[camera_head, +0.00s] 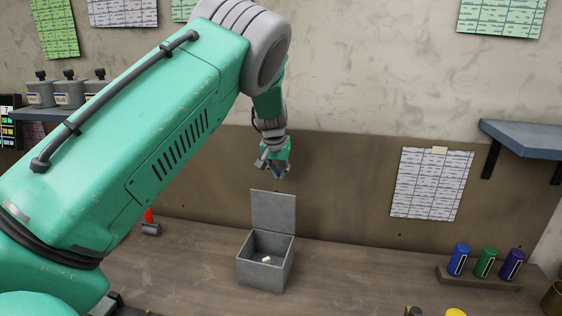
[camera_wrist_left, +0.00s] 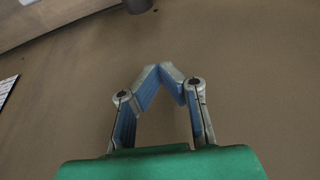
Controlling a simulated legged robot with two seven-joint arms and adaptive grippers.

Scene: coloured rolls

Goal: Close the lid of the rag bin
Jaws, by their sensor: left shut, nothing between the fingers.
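The rag bin (camera_head: 264,276) is a grey open-topped box on the wooden bench in the head view. Its lid (camera_head: 273,211) stands upright along the back edge, so the bin is open. A small white thing (camera_head: 266,259) lies inside the bin. My left gripper (camera_head: 278,176) is above the lid and apart from it, near the back wall. In the left wrist view its fingertips (camera_wrist_left: 161,72) meet with nothing between them. The bin cannot be made out in the wrist view. My right gripper is not in view.
Blue, green and purple rolls (camera_head: 486,262) stand in a wooden rack at the right. A blue-grey shelf (camera_head: 527,138) juts from the wall above. A red-and-grey tool (camera_head: 150,227) lies left of the bin.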

